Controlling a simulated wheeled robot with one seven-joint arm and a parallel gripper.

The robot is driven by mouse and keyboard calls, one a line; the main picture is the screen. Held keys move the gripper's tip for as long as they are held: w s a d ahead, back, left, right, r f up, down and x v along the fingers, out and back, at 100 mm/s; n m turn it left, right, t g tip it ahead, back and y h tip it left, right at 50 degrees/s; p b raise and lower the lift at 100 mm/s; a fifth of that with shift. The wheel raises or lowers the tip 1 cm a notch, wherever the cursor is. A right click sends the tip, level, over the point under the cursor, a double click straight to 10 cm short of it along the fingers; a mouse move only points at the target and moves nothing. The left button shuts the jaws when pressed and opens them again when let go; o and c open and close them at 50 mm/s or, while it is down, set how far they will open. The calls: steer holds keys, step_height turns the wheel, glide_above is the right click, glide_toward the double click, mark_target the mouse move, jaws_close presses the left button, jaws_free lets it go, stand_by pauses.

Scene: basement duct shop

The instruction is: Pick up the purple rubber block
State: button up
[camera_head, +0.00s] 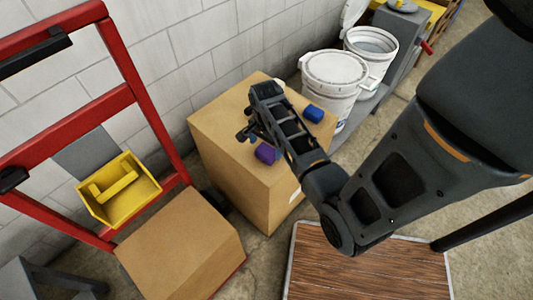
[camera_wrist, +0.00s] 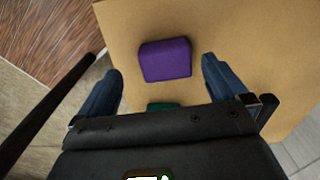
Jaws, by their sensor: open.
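The purple rubber block (camera_head: 265,153) lies on top of a tall cardboard box (camera_head: 215,129), near its front edge and beside my gripper. In the wrist view the purple block (camera_wrist: 166,60) lies on the box top, just beyond and between the two fingertips. My gripper (camera_head: 247,134) is above the box top. The wrist view shows its fingers (camera_wrist: 160,80) spread wide with nothing held between them. I cannot tell the exact height of the fingers above the box.
A blue block (camera_head: 313,113) lies on the same box, right of my gripper. A teal object (camera_wrist: 165,106) shows partly behind my gripper's body. White buckets (camera_head: 335,75) stand behind. A red hand truck (camera_head: 118,97), yellow bin (camera_head: 120,190) and lower cardboard box (camera_head: 180,245) are left.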

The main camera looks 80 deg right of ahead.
mark_target(265, 152)
steer(key=f, duration=0.5)
steer(key=shift+w+d+f, duration=0.1)
steer(key=shift+w+d, duration=0.05)
steer(key=shift+d, duration=0.1)
steer(key=c, duration=1)
steer(key=shift+o, duration=0.2)
